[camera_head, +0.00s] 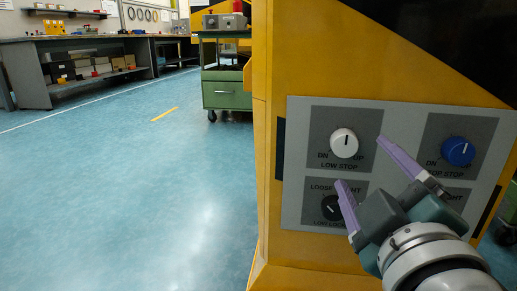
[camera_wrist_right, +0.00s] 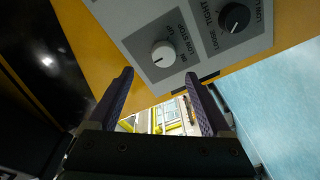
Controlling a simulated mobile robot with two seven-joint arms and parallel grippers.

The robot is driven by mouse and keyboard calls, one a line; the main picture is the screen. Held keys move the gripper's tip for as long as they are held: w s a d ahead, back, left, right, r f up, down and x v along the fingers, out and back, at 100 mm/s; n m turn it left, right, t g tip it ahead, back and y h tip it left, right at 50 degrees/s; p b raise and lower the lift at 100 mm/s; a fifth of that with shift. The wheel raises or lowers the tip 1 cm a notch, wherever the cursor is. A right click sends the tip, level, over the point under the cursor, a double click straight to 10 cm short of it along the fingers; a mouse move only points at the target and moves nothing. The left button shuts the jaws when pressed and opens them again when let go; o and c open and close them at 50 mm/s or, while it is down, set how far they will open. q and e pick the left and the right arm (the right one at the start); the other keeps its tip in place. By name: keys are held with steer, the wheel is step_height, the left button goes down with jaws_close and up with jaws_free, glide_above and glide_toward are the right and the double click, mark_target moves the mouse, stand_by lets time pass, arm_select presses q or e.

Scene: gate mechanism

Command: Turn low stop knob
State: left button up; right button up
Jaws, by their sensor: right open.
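The low stop knob (camera_head: 344,143) is white and round with a dark pointer line, on a dark square of the grey panel, labelled DN, UP and LOW STOP. It also shows in the right wrist view (camera_wrist_right: 163,54), ahead of the fingers. My right gripper (camera_head: 362,164) is open, with its two purple fingers apart and nothing between them. In the head view its fingertips lie to the lower right of and below the white knob. The fingers do not appear to touch the knob. In the right wrist view my right gripper (camera_wrist_right: 160,82) points toward the panel. My left gripper is not in view.
The grey panel (camera_head: 295,200) sits on a yellow housing (camera_head: 268,150). A blue knob (camera_head: 457,151) is at the right, and a black knob (camera_wrist_right: 234,17) is below the white one, partly behind a finger in the head view. A green cart (camera_head: 226,95) and workbench (camera_head: 25,65) stand behind open floor.

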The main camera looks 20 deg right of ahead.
mark_target(347, 147)
steer(key=x, duration=0.7)
steer(key=shift+w+f+p, duration=0.1)
steer(key=shift+f+p, duration=0.1)
steer(key=shift+p, duration=0.2)
steer(key=shift+w+d, duration=0.15)
steer(key=shift+w, duration=0.1)
steer(key=shift+f, duration=0.15)
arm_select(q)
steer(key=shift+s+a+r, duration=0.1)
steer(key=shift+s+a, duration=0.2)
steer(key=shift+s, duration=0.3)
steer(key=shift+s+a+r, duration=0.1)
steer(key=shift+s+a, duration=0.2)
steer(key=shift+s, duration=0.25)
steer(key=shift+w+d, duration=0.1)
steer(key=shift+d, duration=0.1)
arm_select(e)
jaws_close()
